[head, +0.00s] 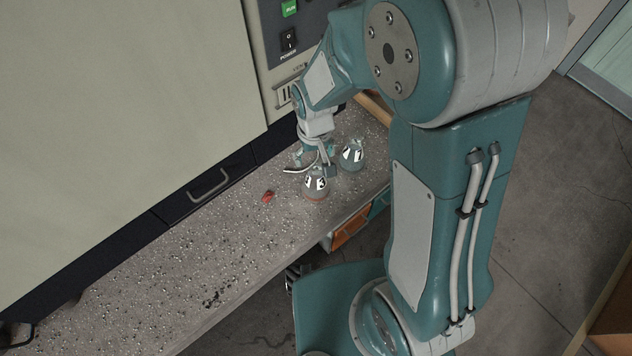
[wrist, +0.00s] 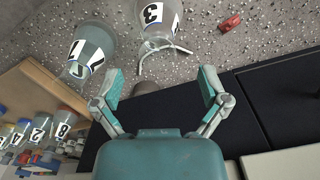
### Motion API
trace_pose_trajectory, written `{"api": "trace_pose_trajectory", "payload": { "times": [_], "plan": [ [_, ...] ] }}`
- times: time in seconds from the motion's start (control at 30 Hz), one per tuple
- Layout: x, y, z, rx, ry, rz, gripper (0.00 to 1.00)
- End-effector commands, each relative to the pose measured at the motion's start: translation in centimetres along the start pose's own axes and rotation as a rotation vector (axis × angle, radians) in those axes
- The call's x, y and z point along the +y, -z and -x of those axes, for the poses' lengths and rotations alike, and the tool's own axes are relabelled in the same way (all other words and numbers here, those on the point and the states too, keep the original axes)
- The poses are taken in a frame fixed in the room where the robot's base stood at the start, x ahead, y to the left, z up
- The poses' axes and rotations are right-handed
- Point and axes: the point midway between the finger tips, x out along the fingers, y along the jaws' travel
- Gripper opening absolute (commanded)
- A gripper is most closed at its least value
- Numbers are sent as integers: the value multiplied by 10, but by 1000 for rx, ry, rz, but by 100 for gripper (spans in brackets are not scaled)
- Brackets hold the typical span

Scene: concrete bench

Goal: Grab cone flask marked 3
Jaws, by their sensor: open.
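The cone flask marked 3 (wrist: 157,18) is at the top middle of the wrist view, its neck toward my gripper. In the head view, the front flask (head: 316,186) stands upright on the speckled bench, with a reddish base; it appears to be the same one. My gripper (wrist: 161,88) is open and empty, its two teal-padded fingers apart. The flask lies ahead of the fingertips, not between them. In the head view my gripper (head: 316,160) is just behind the front flask, and its fingers are partly hidden.
A second labelled flask (wrist: 90,48) stands close by, also in the head view (head: 352,155). A small red object (wrist: 230,22) lies on the bench. A thin white curved piece (wrist: 165,48) shows near the flask neck. Several numbered bottles (wrist: 40,128) are at lower left.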

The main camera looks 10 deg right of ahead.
Motion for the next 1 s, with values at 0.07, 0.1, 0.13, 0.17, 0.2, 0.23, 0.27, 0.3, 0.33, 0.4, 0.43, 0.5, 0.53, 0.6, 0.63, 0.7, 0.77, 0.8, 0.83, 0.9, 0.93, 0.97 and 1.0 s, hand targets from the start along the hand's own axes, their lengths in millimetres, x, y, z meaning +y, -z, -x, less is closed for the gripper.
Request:
{"api": "trace_pose_trajectory", "payload": {
  "times": [0.07,0.1,0.13,0.17,0.2,0.23,0.27,0.3,0.33,0.4,0.43,0.5,0.53,0.6,0.63,0.7,0.77,0.8,0.83,0.9,0.93,0.97,1.0],
  "plan": [
    [0,0,-6,0,0,0,94],
    [0,0,-8,-1,0,0,94],
    [0,-1,-11,-1,0,0,94],
    [1,-1,-15,-2,0,0,94],
    [1,-1,-21,-4,0,0,94],
    [1,-2,-26,-4,0,0,94],
    [2,-2,-31,-5,0,-1,94],
    [2,-2,-37,-4,0,-1,94],
    [2,-2,-42,-4,0,0,94],
    [2,-1,-50,-2,0,0,94],
    [2,-1,-52,-2,0,0,94],
    [2,-1,-56,0,0,0,94],
    [2,-1,-57,1,0,0,94],
    [2,-1,-58,2,0,0,94],
    [2,-1,-57,2,0,0,94],
    [2,-1,-57,2,0,0,94],
    [2,-1,-57,2,0,0,85],
    [2,-1,-57,2,0,0,67],
    [2,-1,-57,2,0,0,54],
    [2,-1,-57,2,0,0,23],
    [2,-1,-57,2,0,0,10],
    [2,-1,-57,1,0,0,0],
    [2,-1,-57,1,0,0,0]
  ]
}}
